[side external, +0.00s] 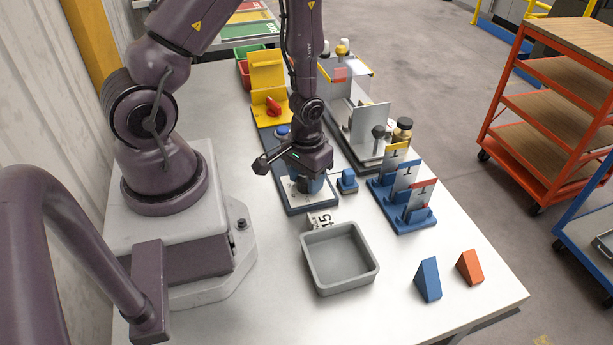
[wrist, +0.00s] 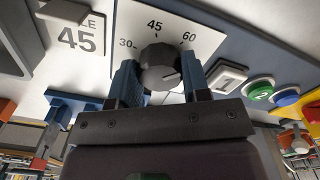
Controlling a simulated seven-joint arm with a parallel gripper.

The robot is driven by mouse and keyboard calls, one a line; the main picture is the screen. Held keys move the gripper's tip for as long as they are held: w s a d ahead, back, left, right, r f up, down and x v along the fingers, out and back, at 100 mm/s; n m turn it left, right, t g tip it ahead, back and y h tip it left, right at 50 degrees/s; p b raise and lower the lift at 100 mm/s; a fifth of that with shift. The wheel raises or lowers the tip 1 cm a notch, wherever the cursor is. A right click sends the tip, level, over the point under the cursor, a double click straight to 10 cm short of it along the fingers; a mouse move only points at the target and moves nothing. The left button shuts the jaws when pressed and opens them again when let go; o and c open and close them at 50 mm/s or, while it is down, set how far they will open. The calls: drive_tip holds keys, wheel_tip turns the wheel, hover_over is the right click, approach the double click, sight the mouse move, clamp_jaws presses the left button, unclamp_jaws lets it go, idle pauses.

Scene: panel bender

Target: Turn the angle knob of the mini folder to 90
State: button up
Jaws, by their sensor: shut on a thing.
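The mini folder's panel (wrist: 205,20) fills the upper wrist view, with a white dial plate marked 30, 45 and 60. The dark round angle knob (wrist: 158,62) sits in its middle. A pale pointer line on the knob points to the right, clockwise past the 60 mark. The 90 mark is not visible. My gripper (wrist: 160,80) has a blue finger on each side of the knob and is shut on it. In the side view my gripper (side external: 303,184) points down over the folder's blue-edged panel (side external: 300,209) and hides the knob.
A card reading 45 (side external: 320,220) stands beside the panel, near a grey bin (side external: 340,288). A blue rack (side external: 408,215), blue wedge (side external: 428,280) and orange wedge (side external: 470,267) stand to the right.

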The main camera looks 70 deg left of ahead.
drive_tip(key=m, duration=0.5)
drive_tip(key=shift+m, duration=0.3)
idle(0.5)
drive_tip(key=o, duration=0.9)
drive_tip(key=shift+o, duration=0.2)
drive_tip(key=shift+r, duration=0.1)
wheel_tip(320, 180, up, 13)
